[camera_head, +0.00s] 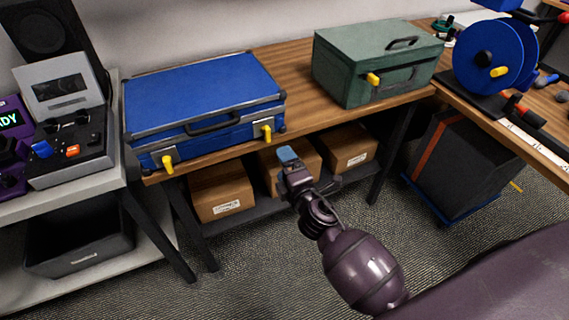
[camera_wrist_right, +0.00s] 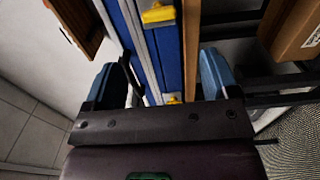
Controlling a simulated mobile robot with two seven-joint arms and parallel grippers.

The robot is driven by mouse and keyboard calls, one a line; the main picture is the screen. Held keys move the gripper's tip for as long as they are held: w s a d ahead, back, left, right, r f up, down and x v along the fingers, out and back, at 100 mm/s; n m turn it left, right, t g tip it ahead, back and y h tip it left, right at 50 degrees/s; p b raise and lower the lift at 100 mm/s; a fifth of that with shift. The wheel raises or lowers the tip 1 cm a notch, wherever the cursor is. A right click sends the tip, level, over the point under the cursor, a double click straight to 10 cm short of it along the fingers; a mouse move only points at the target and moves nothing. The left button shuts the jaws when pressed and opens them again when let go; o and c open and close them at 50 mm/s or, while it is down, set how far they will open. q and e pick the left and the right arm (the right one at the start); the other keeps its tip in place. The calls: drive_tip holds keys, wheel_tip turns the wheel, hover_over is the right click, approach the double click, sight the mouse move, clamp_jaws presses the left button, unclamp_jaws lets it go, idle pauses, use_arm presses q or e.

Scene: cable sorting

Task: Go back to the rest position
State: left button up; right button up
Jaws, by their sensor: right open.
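My right gripper (camera_head: 287,155) is in front of the wooden table, over the gap below its front edge, and it holds nothing. In the right wrist view its two blue fingers (camera_wrist_right: 165,80) stand wide apart. Between and beyond them shows the blue case (camera_wrist_right: 168,55) with its yellow latches (camera_wrist_right: 158,14). In the head view the blue case (camera_head: 205,92) lies shut on the table, to the left of and beyond the gripper, apart from it. My left gripper is not in view.
A green toolbox (camera_head: 340,62) stands on the wooden table (camera_head: 290,60). Cardboard boxes (camera_head: 220,185) sit on the shelf below. A blue spool (camera_head: 520,50) stands at the right. A grey bench (camera_head: 60,200) with devices is at the left. Carpet floor (camera_head: 265,265) lies open in front.

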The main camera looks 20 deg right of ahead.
idle(0.3)
drive_tip(key=s+d+f+m+g, duration=0.2)
drive_tip(key=s+m, duration=0.3)
drive_tip(key=s, duration=0.3)
drive_tip(key=s+d+f+m+g+p, duration=0.1)
drive_tip(key=s+d+f+m+g, duration=0.1)
drive_tip(key=s+f+m, duration=0.3)
drive_tip(key=s+d+f+m+g, duration=0.3)
drive_tip(key=s+m, duration=0.4)
drive_tip(key=s, duration=0.6)
drive_tip(key=shift+f+h, duration=0.3)
drive_tip(key=shift+f, duration=0.1)
